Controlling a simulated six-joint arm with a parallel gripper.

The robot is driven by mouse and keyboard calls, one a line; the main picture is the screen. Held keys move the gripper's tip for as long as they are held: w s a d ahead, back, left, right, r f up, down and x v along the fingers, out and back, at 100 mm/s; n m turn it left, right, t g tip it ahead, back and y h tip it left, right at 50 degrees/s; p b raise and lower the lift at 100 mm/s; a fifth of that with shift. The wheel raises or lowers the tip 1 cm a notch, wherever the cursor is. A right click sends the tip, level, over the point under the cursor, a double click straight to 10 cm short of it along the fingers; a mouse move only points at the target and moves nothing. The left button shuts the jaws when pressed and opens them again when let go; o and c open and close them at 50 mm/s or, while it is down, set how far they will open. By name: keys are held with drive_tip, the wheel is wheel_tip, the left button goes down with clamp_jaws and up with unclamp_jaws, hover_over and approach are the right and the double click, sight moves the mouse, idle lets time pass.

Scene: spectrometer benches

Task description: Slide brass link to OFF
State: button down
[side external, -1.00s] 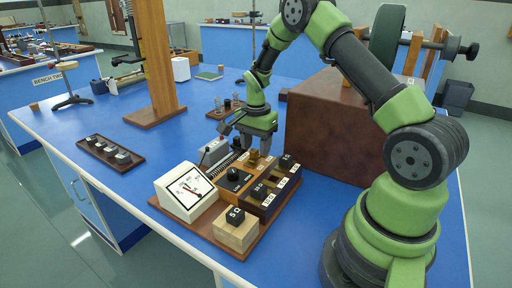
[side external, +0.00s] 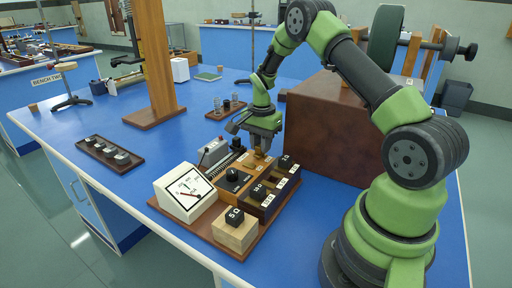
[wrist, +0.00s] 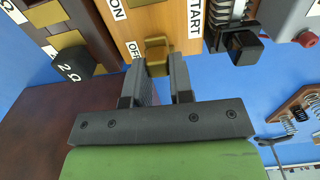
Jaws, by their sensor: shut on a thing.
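The brass link (wrist: 157,58) is a small block on the orange wooden switch panel (wrist: 165,18), close beside the OFF label (wrist: 133,49) in the wrist view. The ON label (wrist: 116,6) is farther up the panel. My gripper (wrist: 157,72) is shut on the link, one finger on each side of it. In the side view my gripper (side external: 261,148) reaches down to the far end of the wooden panel, and the fingers largely hide the link there.
A 2 Ω plug block (wrist: 72,65) is at left. In the side view a white meter (side external: 186,192) and a 5 Ω block (side external: 235,222) stand in front, and a large brown box (side external: 325,130) is close at right.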

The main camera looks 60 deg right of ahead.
drive_tip(key=shift+d, duration=0.4)
drive_tip(key=c, duration=1)
unclamp_jaws()
drive_tip(key=shift+a, duration=0.1)
wheel_tip(320, 180, up, 10)
drive_tip(key=shift+r, duration=0.1)
drive_tip(key=s+a+r+n+t, duration=0.2)
drive_tip(key=a+r+n, duration=0.2)
drive_tip(key=a+r, duration=0.4)
drive_tip(key=s+a+r+n+t+y, duration=0.1)
drive_tip(key=s+a+r+n+t, duration=0.1)
drive_tip(key=s+a+n, duration=0.3)
drive_tip(key=s+a+r+n+t+y, duration=0.1)
drive_tip(key=s+a+r+n+t, duration=0.2)
drive_tip(key=s+a, duration=0.4)
drive_tip(key=s+r+n, duration=0.1)
drive_tip(key=s+n, duration=0.1)
drive_tip(key=s, duration=0.3)
drive_tip(key=shift+a+r, duration=0.2)
drive_tip(key=shift+a, duration=0.15)
